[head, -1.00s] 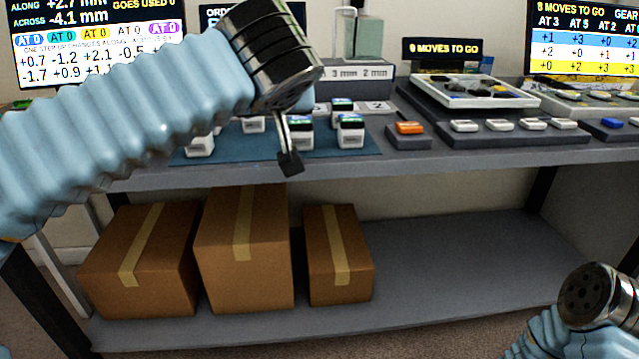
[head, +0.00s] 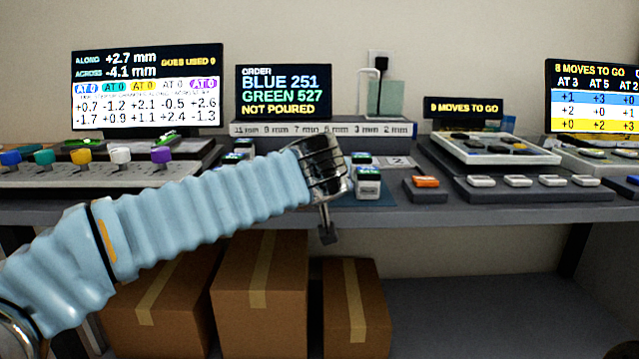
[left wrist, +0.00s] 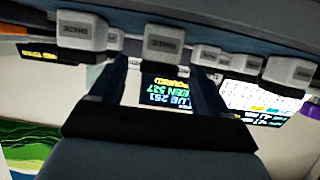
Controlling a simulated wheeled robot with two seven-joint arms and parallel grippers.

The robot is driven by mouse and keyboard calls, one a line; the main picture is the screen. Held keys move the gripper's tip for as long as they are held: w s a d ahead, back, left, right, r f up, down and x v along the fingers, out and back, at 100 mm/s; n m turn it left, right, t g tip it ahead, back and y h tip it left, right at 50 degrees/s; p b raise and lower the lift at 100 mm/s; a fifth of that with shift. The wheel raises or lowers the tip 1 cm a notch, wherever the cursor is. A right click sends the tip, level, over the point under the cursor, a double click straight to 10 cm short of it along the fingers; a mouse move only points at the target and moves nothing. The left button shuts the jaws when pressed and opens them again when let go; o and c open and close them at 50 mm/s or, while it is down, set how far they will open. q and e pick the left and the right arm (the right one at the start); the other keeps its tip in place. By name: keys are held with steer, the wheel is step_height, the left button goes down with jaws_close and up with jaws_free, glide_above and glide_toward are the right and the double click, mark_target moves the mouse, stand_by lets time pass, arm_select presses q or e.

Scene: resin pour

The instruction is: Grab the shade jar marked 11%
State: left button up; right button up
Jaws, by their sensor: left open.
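Several white shade jars with dark labels stand in a row across the left wrist view, upside down in that picture: one at the left (left wrist: 82,32), one near the middle (left wrist: 165,43), one at the right (left wrist: 288,74). Their percentages are too small to read, so I cannot tell which is 11%. In the head view a green-topped white jar (head: 368,183) stands near the bench's front edge; my arm hides others. My left gripper (head: 327,232) is open and empty at the front edge. In the left wrist view its fingers (left wrist: 163,70) spread apart, with the middle jar beyond the gap.
A blue mat (head: 345,202) lies under the jars. An orange button block (head: 426,184) stands to their right, beside a row of white buttons (head: 517,181). An order screen (head: 283,92) stands behind. Cardboard boxes (head: 262,290) sit on the lower shelf.

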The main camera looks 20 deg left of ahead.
arm_select(q)
steer(key=x, duration=0.3)
steer(key=shift+c, duration=0.4)
steer(key=shift+s+d, duration=0.1)
steer(key=c, duration=1)
